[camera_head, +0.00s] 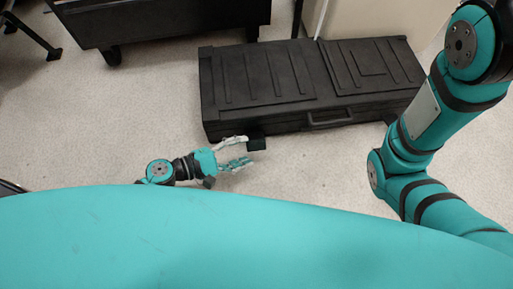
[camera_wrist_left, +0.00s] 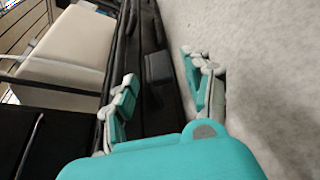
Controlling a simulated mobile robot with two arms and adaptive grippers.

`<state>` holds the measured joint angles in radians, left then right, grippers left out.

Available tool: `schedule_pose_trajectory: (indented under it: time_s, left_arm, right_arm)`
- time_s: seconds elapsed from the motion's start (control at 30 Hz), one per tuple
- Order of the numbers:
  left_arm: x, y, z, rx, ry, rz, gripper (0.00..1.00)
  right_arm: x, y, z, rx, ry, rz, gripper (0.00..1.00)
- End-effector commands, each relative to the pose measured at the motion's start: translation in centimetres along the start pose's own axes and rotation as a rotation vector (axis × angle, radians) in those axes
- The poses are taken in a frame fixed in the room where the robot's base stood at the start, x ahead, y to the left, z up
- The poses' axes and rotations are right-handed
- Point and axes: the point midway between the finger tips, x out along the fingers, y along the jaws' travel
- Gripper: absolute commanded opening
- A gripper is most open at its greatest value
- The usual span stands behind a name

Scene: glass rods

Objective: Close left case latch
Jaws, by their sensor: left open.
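A long black case (camera_head: 290,85) with a ribbed lid lies on the floor, its lid down. The left latch (camera_head: 257,143) is a small black block that sticks out from the case's front side, left of the handle (camera_head: 330,117). My left gripper (camera_head: 243,152) is open just left of the latch and in front of the case. In the left wrist view, the open fingers (camera_wrist_left: 162,88) are spread, with the black latch (camera_wrist_left: 158,67) showing between them, farther out. I cannot tell whether a finger touches it. The right gripper is out of view.
My right arm (camera_head: 430,120) stands at the right and covers the floor by the case's right front corner. A black wheeled cart (camera_head: 160,20) is at the back left. A beige box (camera_head: 385,15) is behind the case. The floor in front is clear.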

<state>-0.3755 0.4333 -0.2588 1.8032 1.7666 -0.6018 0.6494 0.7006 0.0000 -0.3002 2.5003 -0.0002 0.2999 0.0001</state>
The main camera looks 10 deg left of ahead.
Motion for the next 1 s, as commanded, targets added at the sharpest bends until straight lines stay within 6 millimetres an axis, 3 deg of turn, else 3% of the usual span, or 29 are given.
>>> schedule_pose_trajectory:
  time_s: [0.1, 0.3, 0.67, 1.0]
  left_arm:
    - [2.4, -0.1, -0.1, 0.002, -0.002, 0.002, 0.51]
    - [4.6, 0.0, -0.1, 0.000, 0.000, 0.001, 0.51]
    - [5.1, 0.0, 0.0, 0.000, 0.001, -0.001, 0.51]
    - [5.1, 0.0, 0.0, 0.000, 0.001, -0.001, 0.09]
  right_arm:
    - [-1.0, -0.2, -0.4, 0.000, 0.000, 0.000, 0.97]
    - [-1.5, -0.3, -0.6, 0.000, 0.001, -0.001, 0.97]
    - [-1.5, -0.3, -0.6, 0.000, 0.001, -0.001, 0.97]
    - [-1.6, -0.3, -0.6, 0.000, 0.000, -0.001, 0.97]
